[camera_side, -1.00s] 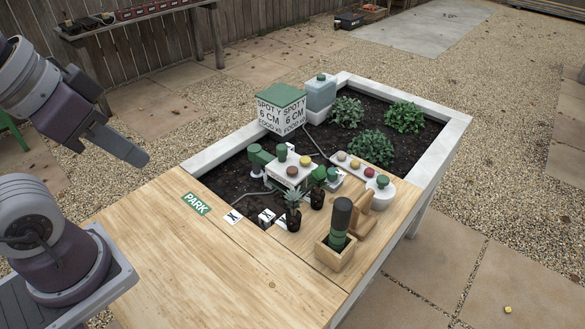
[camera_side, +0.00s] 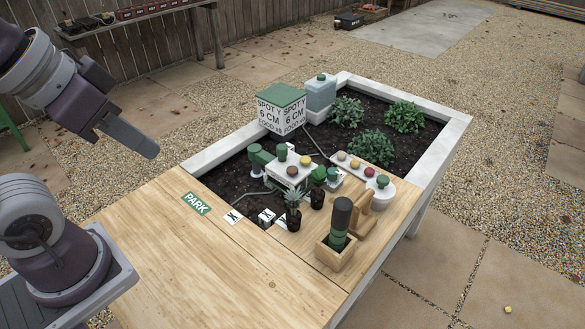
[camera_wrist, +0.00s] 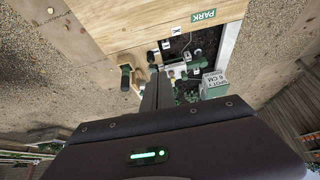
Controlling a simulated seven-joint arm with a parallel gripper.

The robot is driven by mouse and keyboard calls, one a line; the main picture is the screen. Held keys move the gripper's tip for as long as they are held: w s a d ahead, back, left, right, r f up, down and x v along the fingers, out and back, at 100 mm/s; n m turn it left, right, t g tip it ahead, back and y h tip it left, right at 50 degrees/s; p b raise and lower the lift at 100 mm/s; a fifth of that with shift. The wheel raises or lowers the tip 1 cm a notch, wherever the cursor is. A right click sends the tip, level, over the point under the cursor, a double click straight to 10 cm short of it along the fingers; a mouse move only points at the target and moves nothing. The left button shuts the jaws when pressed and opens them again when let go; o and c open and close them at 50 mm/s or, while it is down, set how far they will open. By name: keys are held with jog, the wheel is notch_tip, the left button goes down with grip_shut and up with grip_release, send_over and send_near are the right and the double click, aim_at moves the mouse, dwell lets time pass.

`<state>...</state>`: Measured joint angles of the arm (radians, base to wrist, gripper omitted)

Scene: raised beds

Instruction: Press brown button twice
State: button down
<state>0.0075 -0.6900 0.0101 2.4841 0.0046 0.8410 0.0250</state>
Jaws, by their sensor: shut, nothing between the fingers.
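A brown button (camera_side: 292,169) sits on top of a white box (camera_side: 288,180) in the bed, beside a yellow button (camera_side: 305,160). My gripper (camera_side: 150,150) is at the left in the side view, shut and empty. It is in the air above and left of the wooden board, well apart from the brown button. In the wrist view my gripper's fingers (camera_wrist: 155,95) point toward the bed, and the brown button cannot be made out there.
A strip (camera_side: 362,170) with several coloured buttons lies right of the box. A lettered cube (camera_side: 282,112) and a tank (camera_side: 320,93) stand behind. Small potted plants (camera_side: 293,218) and a wooden holder with a dark cylinder (camera_side: 340,222) stand in front.

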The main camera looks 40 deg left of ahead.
jog(key=w+f+m, duration=0.1)
jog(key=w+m, duration=0.1)
jog(key=w, duration=1)
jog(key=m+t+y, duration=0.1)
jog(key=m+t, duration=0.2)
jog(key=m, duration=0.3)
send_over(290, 171)
notch_tip(290, 171, down, 15)
jog(key=shift+r, duration=0.15)
jog(key=shift+f, duration=4.4)
jog(key=shift+f, duration=0.1)
jog(key=shift+f, duration=0.3)
